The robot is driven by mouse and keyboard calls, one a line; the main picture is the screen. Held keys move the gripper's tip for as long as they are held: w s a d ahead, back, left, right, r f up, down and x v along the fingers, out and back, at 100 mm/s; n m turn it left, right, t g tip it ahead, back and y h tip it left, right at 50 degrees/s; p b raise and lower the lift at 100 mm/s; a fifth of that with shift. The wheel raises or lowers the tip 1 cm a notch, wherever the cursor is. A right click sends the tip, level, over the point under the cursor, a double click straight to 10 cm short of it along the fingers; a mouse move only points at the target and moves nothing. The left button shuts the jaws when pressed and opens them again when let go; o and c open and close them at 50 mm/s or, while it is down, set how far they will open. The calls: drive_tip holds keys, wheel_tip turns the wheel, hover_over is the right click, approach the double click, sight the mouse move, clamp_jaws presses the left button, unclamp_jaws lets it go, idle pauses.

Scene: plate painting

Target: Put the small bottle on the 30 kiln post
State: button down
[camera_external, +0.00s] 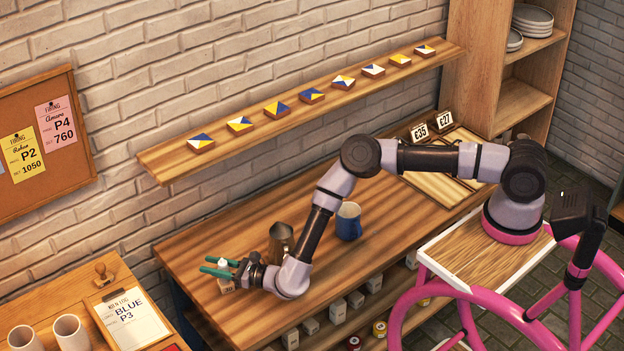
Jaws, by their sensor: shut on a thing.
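My gripper (213,265) is low over the left end of the wooden workbench, its two green fingers pointing left. It is shut on the small bottle (222,263), a little white thing of which only the upper part shows between the fingers. The bottle is over the post. I cannot tell whether its base touches the post's top.
A brown metal jug (281,240) stands close behind my gripper, and a blue mug (348,222) stands further right. A wall shelf (230,142) with several tiles runs above the workbench (215,230). Price blocks (419,132) stand at the back right. Bare wood lies left of the jug.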

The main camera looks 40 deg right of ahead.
drive_tip(key=shift+f, duration=0.2)
drive_tip(key=c, duration=0.5)
unclamp_jaws()
drive_tip(key=shift+r, duration=0.15)
